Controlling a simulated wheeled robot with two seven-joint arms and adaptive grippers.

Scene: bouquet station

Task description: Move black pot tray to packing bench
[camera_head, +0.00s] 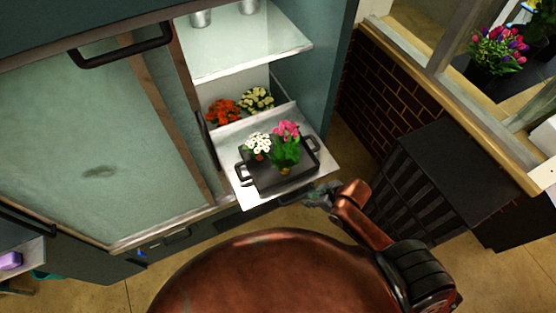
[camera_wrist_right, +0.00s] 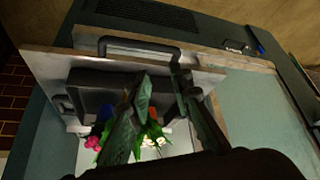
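The black pot tray (camera_head: 265,184) sits on a pulled-out pale shelf (camera_head: 246,197) of the cabinet, with a looped handle at each end. It carries a pot of pink flowers (camera_head: 286,143) and one of white flowers (camera_head: 258,144). The wrist view also shows the tray (camera_wrist_right: 92,82), partly behind my fingers. My right gripper (camera_head: 322,195) is beside the shelf's front right corner, near the tray's right handle (camera_head: 314,143) but apart from it. In the wrist view, my right gripper's (camera_wrist_right: 163,78) fingers are spread and empty. My left gripper is out of view. I cannot identify the packing bench.
Red flowers (camera_head: 223,111) and pale yellow flowers (camera_head: 258,98) stand behind the tray. A shelf with metal cups (camera_head: 200,18) is above. A closed glass door (camera_head: 90,130) is at left. A dark slatted crate (camera_head: 425,190) stands on the floor at right, below the window.

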